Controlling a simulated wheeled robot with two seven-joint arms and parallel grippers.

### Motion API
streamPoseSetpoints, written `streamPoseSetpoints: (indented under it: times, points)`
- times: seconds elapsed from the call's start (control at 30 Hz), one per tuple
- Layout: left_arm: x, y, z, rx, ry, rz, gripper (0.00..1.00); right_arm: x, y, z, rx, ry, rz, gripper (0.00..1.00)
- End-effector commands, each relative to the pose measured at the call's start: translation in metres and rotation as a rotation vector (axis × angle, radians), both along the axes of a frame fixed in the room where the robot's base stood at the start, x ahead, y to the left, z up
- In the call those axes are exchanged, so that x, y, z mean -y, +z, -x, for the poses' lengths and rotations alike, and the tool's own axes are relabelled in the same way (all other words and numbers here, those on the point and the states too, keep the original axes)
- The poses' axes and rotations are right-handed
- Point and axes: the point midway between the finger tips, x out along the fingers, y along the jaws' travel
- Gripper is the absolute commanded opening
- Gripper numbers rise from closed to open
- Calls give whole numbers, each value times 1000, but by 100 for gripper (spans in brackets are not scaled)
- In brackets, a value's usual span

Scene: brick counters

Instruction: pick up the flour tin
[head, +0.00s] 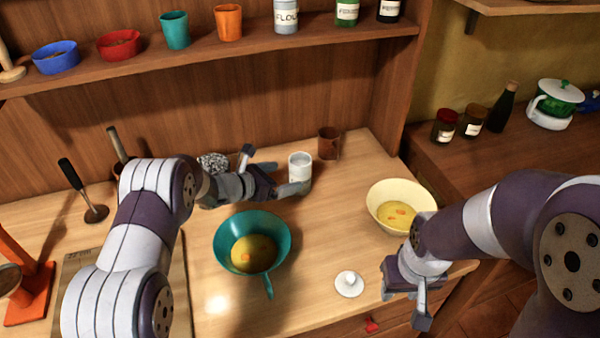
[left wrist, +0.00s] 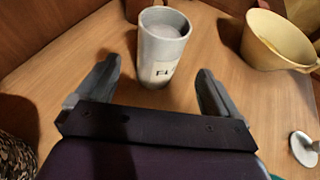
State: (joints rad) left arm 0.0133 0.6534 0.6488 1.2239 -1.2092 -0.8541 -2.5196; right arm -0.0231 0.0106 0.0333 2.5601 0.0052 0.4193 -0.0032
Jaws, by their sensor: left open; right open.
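The flour tin (head: 299,168) is a pale cylinder standing upright on the wooden counter. My right gripper (head: 405,305) is open and empty near the counter's front right edge. Another tin labelled flour (head: 286,16) stands on the shelf above.
A brown mug (head: 329,144) stands just right of and behind the tin. A teal pan (head: 225,240) is in front of my left gripper. A cream bowl (head: 378,190) is to the right. A white lid (head: 349,284) lies at the front. A patterned dark object (head: 213,160) is beside my left wrist.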

Motion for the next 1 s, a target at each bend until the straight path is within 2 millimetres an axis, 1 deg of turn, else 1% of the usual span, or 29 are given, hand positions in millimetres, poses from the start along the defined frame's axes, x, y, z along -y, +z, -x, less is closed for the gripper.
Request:
streamPoseSetpoints:
  times: [0.03, 0.1, 0.2, 0.33, 0.53, 0.63, 0.8, 0.83, 0.87, 0.9, 0.97, 1.0]
  points:
    - [0, -13, 0, -6, 1, 1, 95, 0, 4, 0, 0, 0, 0, 43]
    - [0, -29, 1, -5, 3, 1, 95, 0, 6, 0, 0, 0, 0, 43]
    - [13, -32, -11, -1, 0, 1, 95, 0, 9, 0, 0, 0, 0, 43]
    - [22, -37, -20, -1, 2, -1, 95, 0, 11, 0, 0, 0, 0, 43]
    - [47, -51, -41, -1, 2, 1, 95, 0, 17, 0, 0, 0, 0, 43]
    - [52, -54, -46, -2, 4, 0, 95, 0, 17, 0, 0, 0, 0, 43]
    - [52, -54, -46, -2, 5, 0, 95, 0, 17, 0, 0, 0, 0, 43]
    - [52, -54, -46, -2, 5, 0, 92, 0, 17, 0, 0, 0, 0, 43]
    - [52, -54, -46, -2, 5, 0, 82, 0, 17, 0, 0, 0, 0, 43]
    - [52, -54, -46, -2, 5, 0, 69, 0, 17, 0, 0, 0, 0, 43]
    - [52, -54, -46, -1, 5, 1, 49, 0, 17, 0, 0, 0, 0, 43]
    - [52, -54, -46, -2, 5, 1, 36, 0, 17, 0, 0, 0, 0, 43]
